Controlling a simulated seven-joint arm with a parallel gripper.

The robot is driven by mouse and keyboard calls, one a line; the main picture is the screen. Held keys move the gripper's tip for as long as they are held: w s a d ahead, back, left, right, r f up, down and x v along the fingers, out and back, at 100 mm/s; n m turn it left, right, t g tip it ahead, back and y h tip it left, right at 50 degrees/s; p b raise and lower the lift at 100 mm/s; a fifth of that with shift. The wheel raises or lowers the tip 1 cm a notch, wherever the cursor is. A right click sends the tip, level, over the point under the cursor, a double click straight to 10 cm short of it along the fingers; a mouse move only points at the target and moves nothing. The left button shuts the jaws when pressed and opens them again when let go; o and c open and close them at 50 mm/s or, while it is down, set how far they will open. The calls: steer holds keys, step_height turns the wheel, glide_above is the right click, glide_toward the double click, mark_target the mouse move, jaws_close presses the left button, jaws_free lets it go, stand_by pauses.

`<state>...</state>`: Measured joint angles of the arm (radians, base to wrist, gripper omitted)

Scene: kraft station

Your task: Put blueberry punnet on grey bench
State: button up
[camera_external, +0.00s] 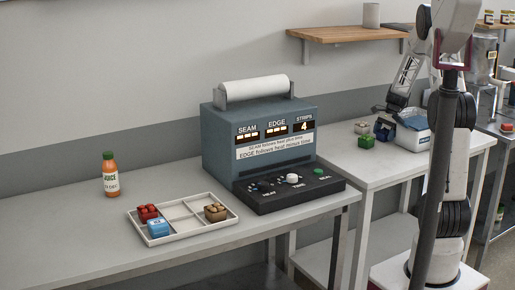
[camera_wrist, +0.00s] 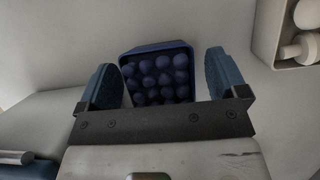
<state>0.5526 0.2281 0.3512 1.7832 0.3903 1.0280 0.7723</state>
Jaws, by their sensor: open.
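The blueberry punnet (camera_wrist: 158,75), a dark blue box full of round berries, sits between my gripper's two blue fingers in the wrist view, with gaps at both sides. My gripper (camera_wrist: 162,80) is open around it. In the external view my gripper (camera_external: 384,120) is low over the pale right-hand bench (camera_external: 385,165), and a small dark blue punnet (camera_external: 383,133) shows beneath it, partly hidden. A light grey bench (camera_external: 90,240) stands at the left; a greyer bench top (camera_external: 498,132) shows at the far right. I cannot tell which is meant.
A green punnet (camera_external: 367,141) and a tan one (camera_external: 362,128) are close to the gripper. A white bin (camera_external: 414,138) stands just right. On the left bench are a sealing machine (camera_external: 225,150), a divided tray (camera_external: 180,232) with small punnets, and a juice bottle (camera_external: 110,175).

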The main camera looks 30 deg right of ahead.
mark_target(385, 130)
stand_by(0.5)
steer(key=c, duration=1.1)
steer(key=shift+r, duration=0.1)
steer(key=shift+r, duration=4.9)
steer(key=shift+d, duration=0.1)
steer(key=d+r+n+g, duration=0.1)
steer(key=d+n, duration=0.4)
steer(key=d, duration=0.6)
steer(key=s+d+r+n+g+h, duration=0.1)
steer(key=d+r+n, duration=0.3)
steer(key=d, duration=0.7)
steer(key=shift+n+g+h, duration=0.3)
steer(key=shift+n+g, duration=0.2)
steer(key=shift+g, duration=0.2)
